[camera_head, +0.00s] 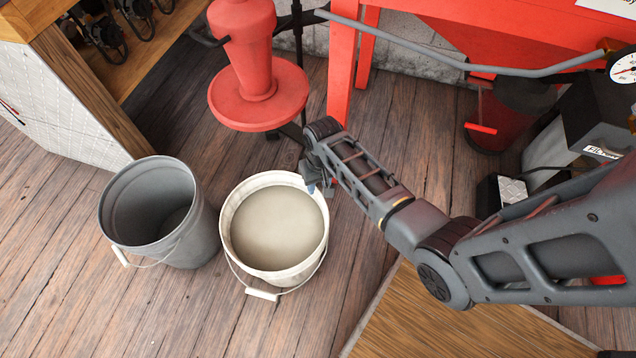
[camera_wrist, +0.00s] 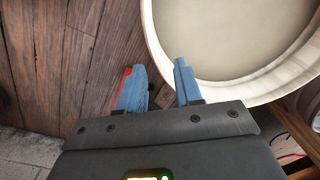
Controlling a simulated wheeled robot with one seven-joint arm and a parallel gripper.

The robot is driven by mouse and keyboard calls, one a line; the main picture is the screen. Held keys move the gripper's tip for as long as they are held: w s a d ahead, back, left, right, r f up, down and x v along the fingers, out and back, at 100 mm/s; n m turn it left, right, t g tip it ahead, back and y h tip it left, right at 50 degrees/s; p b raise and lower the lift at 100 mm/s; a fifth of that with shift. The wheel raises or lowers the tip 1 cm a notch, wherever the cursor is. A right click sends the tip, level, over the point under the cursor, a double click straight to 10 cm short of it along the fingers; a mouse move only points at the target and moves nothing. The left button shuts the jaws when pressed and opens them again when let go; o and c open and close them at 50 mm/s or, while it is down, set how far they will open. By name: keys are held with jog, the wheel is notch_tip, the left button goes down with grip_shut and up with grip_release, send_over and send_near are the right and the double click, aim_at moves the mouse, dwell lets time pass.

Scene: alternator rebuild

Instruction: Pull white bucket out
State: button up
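The white bucket (camera_head: 302,274) stands upright on the wooden floor, with a beige-grey inside and its wire handle (camera_head: 262,295) hanging down at the front. Its rim also shows in the wrist view (camera_wrist: 240,92). My gripper (camera_head: 314,187) is at the bucket's upper right rim in the head view. In the wrist view my gripper (camera_wrist: 158,82) has its two blue fingers apart, with a gap between them. The right finger overlaps the rim and the left finger is outside it over the floor. I cannot tell whether either finger touches the bucket.
A grey bucket (camera_head: 185,243) stands close to the left of the white one. A red round-based stand (camera_head: 258,105) is behind, and a red table leg (camera_head: 342,70) is behind right. A wooden board (camera_head: 430,315) lies front right. Floor in front of the buckets is clear.

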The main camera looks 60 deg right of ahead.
aim_at(317, 197)
jog(key=shift+w+a+f+b, duration=0.1)
jog(key=shift+f+b, duration=0.7)
jog(key=shift+f, duration=1.15)
jog(key=shift+w+a+f+b, duration=0.1)
jog(key=shift+f+b, duration=0.65)
jog(key=shift+f, duration=1.2)
jog(key=shift+c, duration=0.2)
grip_shut()
jog(key=shift+s, duration=0.1)
